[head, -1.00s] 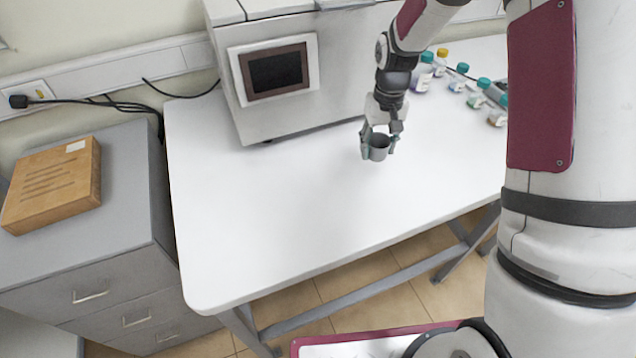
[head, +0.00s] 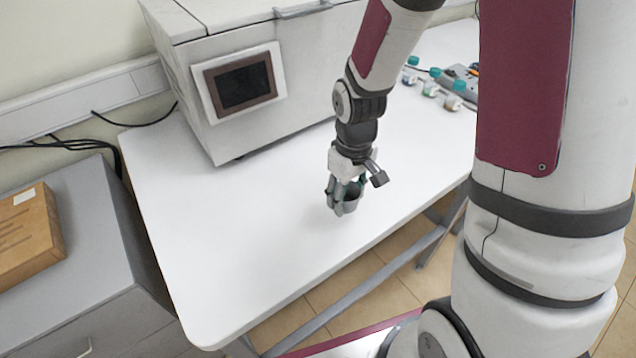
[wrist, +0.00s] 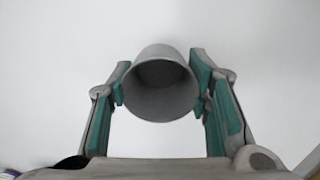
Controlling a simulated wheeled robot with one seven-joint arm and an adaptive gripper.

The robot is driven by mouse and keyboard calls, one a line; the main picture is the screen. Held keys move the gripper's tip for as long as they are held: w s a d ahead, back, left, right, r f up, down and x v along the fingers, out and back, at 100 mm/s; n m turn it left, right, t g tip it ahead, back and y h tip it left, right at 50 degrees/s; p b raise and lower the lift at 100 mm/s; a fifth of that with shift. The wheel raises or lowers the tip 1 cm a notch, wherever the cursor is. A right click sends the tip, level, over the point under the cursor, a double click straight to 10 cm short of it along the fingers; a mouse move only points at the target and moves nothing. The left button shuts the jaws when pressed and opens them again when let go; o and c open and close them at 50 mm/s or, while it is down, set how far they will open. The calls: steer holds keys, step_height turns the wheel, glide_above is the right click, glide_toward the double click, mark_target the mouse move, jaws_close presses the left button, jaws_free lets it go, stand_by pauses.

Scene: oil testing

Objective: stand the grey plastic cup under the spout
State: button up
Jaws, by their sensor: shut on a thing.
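The grey plastic cup (head: 350,204) is held between the fingers of my gripper (head: 345,192), above the white table near its front edge. In the wrist view the cup (wrist: 163,90) sits between the two green-padded fingers of my gripper (wrist: 160,88), and its round mouth faces the camera. The cup looks empty inside, though its inside is dark. No spout can be made out. A large grey machine (head: 215,110) with a small dark screen stands at the back of the table, left of my gripper.
The white table (head: 230,240) is clear to the left and front of the cup. Several small bottles with teal caps (head: 452,100) stand at the back right. A grey drawer cabinet (head: 95,235) with a brown box (head: 25,238) stands left of the table.

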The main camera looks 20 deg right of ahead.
glide_above(317, 193)
steer(key=shift+s+f, duration=0.1)
steer(key=shift+f, duration=0.35)
steer(key=shift+f+p, duration=0.5)
steer(key=shift+f, duration=1.25)
steer(key=shift+f, duration=0.15)
steer(key=o, duration=1)
